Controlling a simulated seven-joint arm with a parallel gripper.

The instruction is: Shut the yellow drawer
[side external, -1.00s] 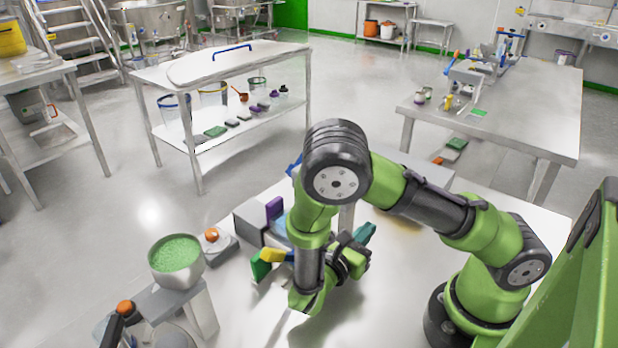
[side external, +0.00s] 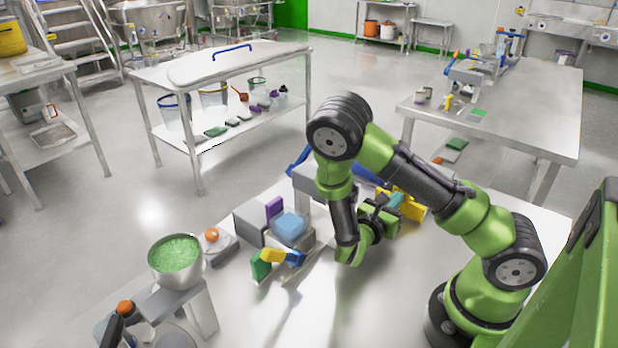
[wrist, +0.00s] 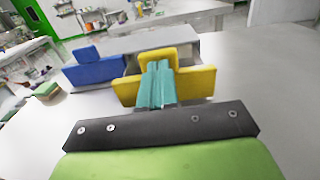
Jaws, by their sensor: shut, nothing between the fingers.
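The yellow drawer (side external: 412,208) shows at the right end of a low grey cabinet on the worktable, partly hidden by my arm. In the wrist view its yellow front (wrist: 200,82), with a raised yellow tab, stands out from the grey cabinet (wrist: 165,44), so the drawer is partly open. My gripper (side external: 396,198) is shut and empty, its teal fingers side by side. In the wrist view the fingertips (wrist: 158,68) overlap the middle of the yellow front. I cannot tell whether they touch it.
A blue front (wrist: 97,70) with a tab is left of the yellow one. On the table in the side view are a light-blue block (side external: 290,226), a purple piece (side external: 274,208), green and yellow pieces (side external: 262,265), and a bowl of green granules (side external: 176,255).

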